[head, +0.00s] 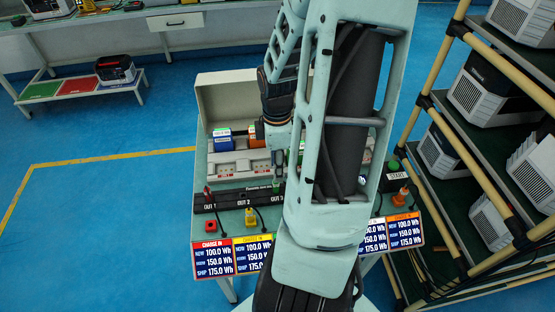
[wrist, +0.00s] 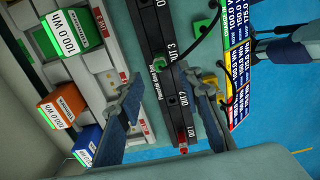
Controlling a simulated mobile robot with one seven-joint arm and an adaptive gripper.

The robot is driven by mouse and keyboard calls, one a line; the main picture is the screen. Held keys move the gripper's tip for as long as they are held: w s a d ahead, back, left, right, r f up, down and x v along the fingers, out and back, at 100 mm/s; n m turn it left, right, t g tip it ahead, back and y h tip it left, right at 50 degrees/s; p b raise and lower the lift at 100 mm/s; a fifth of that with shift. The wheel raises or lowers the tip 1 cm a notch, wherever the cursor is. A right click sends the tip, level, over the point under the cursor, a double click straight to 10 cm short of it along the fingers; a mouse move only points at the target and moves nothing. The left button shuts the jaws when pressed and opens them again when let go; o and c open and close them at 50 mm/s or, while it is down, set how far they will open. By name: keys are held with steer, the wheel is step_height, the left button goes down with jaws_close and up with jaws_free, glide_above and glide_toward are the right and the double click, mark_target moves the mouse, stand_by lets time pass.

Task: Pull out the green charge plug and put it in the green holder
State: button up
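The dark outlet strip (wrist: 172,85), marked OUT 2 and OUT 3, runs between my fingers in the wrist view. A small green piece (wrist: 161,63) shows at the strip near OUT 3; I cannot tell whether it is the green charge plug. A green block (wrist: 197,38), which looks like the green holder, sits beside the strip with a black cable arching by it. My gripper (wrist: 166,108) is open and empty above the strip, its fingers on either side. In the head view my gripper (head: 278,168) is over the bench, and my arm hides the strip's middle.
A red plug (wrist: 183,137) stands at the strip's near end. A red holder (head: 210,198) and a yellow holder (head: 250,216) sit in front of the strip. Green (wrist: 66,34), orange (wrist: 58,109) and blue (wrist: 88,143) battery blocks stand behind. A shelf rack (head: 455,130) stands at right.

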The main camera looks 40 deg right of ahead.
mark_target(277, 184)
step_height(277, 184, down, 9)
steer(key=shift+r+b, duration=0.1)
steer(key=shift+b, duration=0.6)
steer(key=shift+c, duration=0.2)
jaws_close()
